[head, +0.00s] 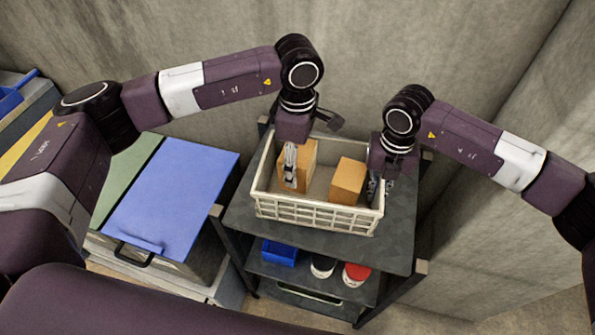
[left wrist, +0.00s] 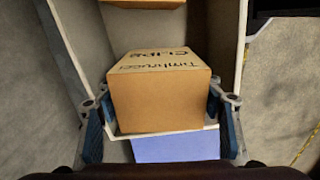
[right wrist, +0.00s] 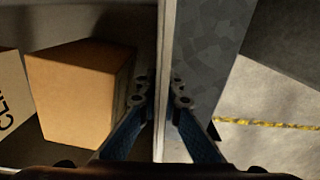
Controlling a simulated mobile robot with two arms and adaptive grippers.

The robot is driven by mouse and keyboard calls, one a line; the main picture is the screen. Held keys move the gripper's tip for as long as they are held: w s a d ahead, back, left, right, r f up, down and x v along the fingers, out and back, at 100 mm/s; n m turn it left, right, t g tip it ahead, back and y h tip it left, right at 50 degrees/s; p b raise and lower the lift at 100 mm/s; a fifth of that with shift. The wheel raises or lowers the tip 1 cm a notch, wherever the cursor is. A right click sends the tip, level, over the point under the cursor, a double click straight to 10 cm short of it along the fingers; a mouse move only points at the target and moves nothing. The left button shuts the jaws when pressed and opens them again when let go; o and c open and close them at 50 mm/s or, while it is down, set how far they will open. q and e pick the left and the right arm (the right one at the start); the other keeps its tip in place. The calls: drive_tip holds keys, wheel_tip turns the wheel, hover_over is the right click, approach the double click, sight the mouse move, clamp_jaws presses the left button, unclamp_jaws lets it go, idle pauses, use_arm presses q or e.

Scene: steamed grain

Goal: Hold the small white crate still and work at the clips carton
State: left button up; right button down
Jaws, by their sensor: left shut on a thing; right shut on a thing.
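The small white crate (head: 310,214) stands on the dark top of a shelf unit. The clips carton (head: 309,160), brown and lettered "CLIPS" in the left wrist view (left wrist: 158,100), is at the crate's left end. My left gripper (head: 290,172) is shut on it, one finger on each side. Whether its bottom touches the crate floor is hidden. My right gripper (right wrist: 160,92) is shut on the crate's right wall (right wrist: 166,40). The lettered carton's edge also shows in the right wrist view (right wrist: 12,92).
A second brown carton (head: 348,181) sits in the crate's right half. The dark shelf top (head: 398,235) is bare in front. Below are a blue bin (head: 280,252) and dark and red round items. A blue-topped cabinet (head: 178,190) stands left; a concrete wall (head: 400,50) is behind.

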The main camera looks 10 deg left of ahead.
sight(306, 154)
use_arm(q)
wheel_tip(306, 154, up, 5)
drive_tip(key=shift+r, duration=0.15)
use_arm(e)
drive_tip(key=c, duration=2)
unclamp_jaws()
drive_tip(key=shift+c, duration=0.2)
drive_tip(key=shift+r, duration=0.1)
wheel_tip(306, 154, up, 12)
drive_tip(key=shift+f, duration=0.1)
